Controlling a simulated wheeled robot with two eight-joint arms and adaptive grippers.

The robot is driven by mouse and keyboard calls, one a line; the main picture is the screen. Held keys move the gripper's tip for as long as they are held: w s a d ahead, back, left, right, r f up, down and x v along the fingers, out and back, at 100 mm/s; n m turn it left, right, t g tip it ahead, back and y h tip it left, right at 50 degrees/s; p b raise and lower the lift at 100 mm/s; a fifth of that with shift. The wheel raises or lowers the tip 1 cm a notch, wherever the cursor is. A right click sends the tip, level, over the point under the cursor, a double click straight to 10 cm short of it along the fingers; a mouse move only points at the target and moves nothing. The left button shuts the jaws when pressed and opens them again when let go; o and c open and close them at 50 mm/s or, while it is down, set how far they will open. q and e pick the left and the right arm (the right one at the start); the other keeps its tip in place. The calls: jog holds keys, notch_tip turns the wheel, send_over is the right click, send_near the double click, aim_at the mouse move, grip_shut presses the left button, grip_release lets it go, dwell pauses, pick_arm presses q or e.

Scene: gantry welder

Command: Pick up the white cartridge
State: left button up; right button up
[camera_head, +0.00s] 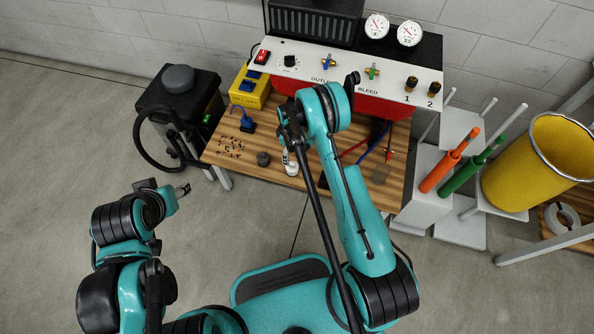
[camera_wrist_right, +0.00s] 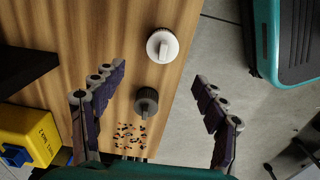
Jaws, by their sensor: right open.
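The white cartridge (camera_head: 291,169) stands near the front edge of the wooden bench top, partly behind my right arm. In the right wrist view it is a round white piece (camera_wrist_right: 162,46) with a ridge across its top. My right gripper (camera_wrist_right: 159,77) is open and empty above the bench, its fingers spread wide. The white cartridge lies beyond the fingertips there, between their lines and untouched. In the head view the right gripper (camera_head: 291,132) is largely hidden by its own arm. My left gripper (camera_head: 182,190) is off the bench at the left; its jaw opening is too small to judge.
A dark grey knobbed cylinder (camera_wrist_right: 146,100) stands close to the white cartridge, with scattered dark bits (camera_wrist_right: 130,136) beside it. A yellow box (camera_head: 250,90) and the gauge panel (camera_head: 340,68) are at the back. Cables and tools lie right of my arm.

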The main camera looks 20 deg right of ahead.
aim_at(292, 164)
jog(key=f, duration=0.3)
jog(key=f+b, duration=0.1)
jog(key=shift+s+d+f, duration=0.1)
jog(key=shift+s+f, duration=0.2)
notch_tip(292, 164, down, 5)
jog(key=b, duration=0.3)
jog(key=shift+d+f, duration=0.15)
jog(key=shift+f, duration=0.05)
jog(key=shift+r, duration=0.1)
jog(key=shift+c, duration=0.3)
jog(key=c, duration=1.2)
